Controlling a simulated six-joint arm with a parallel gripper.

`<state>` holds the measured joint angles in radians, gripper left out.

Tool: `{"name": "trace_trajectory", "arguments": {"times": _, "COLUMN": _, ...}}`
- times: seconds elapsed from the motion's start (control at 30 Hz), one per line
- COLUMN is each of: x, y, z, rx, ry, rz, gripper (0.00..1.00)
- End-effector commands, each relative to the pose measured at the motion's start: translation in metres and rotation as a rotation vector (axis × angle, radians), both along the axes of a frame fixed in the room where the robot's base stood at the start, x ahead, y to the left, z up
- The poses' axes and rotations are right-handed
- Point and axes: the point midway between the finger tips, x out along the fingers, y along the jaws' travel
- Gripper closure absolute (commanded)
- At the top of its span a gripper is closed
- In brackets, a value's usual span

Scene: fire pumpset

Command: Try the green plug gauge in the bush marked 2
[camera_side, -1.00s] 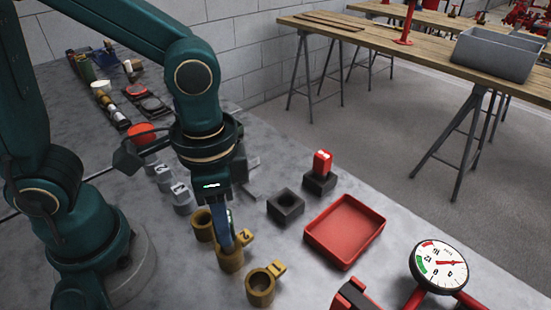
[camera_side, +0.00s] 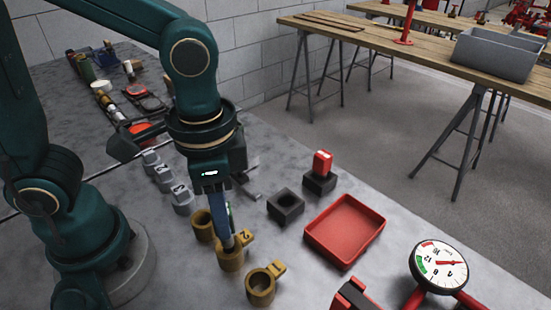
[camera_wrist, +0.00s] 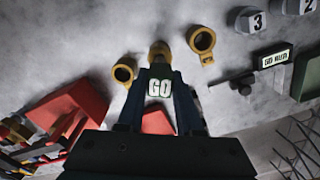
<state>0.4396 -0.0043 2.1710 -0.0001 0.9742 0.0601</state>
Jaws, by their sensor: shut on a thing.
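My gripper (camera_side: 226,232) is shut on the green plug gauge (camera_wrist: 160,88), whose dark green body shows a white GO label in the wrist view. The gauge points down at the brass bush marked 2 (camera_side: 232,262), and its lower end meets the bush mouth in the picture. The middle bush also shows past the gauge in the wrist view (camera_wrist: 159,47). The fingers hide most of the gauge in the side view. I cannot tell how far its end is inside the bush.
Brass bushes stand close on both sides, one behind (camera_side: 202,226) and one in front (camera_side: 260,290). An empty black block (camera_side: 286,207), a red gauge (camera_side: 322,162) in another block, a red tray (camera_side: 345,232) and a dial (camera_side: 440,265) are right.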

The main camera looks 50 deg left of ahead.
Motion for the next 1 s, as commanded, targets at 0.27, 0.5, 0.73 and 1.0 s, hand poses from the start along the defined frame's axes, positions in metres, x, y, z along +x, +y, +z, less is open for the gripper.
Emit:
{"name": "trace_trajectory", "arguments": {"times": 0.27, "x": 0.000, "y": 0.000, "z": 0.008, "rx": -0.001, "ry": -0.002, "rz": 0.000, "gripper": 1.00}}
{"name": "trace_trajectory", "arguments": {"times": 0.5, "x": 0.000, "y": 0.000, "z": 0.015, "rx": 0.000, "ry": -0.001, "rz": 0.000, "gripper": 1.00}}
{"name": "trace_trajectory", "arguments": {"times": 0.73, "x": 0.000, "y": 0.000, "z": 0.020, "rx": 0.000, "ry": -0.001, "rz": 0.000, "gripper": 1.00}}
{"name": "trace_trajectory", "arguments": {"times": 1.0, "x": 0.000, "y": 0.000, "z": 0.020, "rx": 0.000, "ry": 0.000, "rz": 0.000, "gripper": 1.00}}
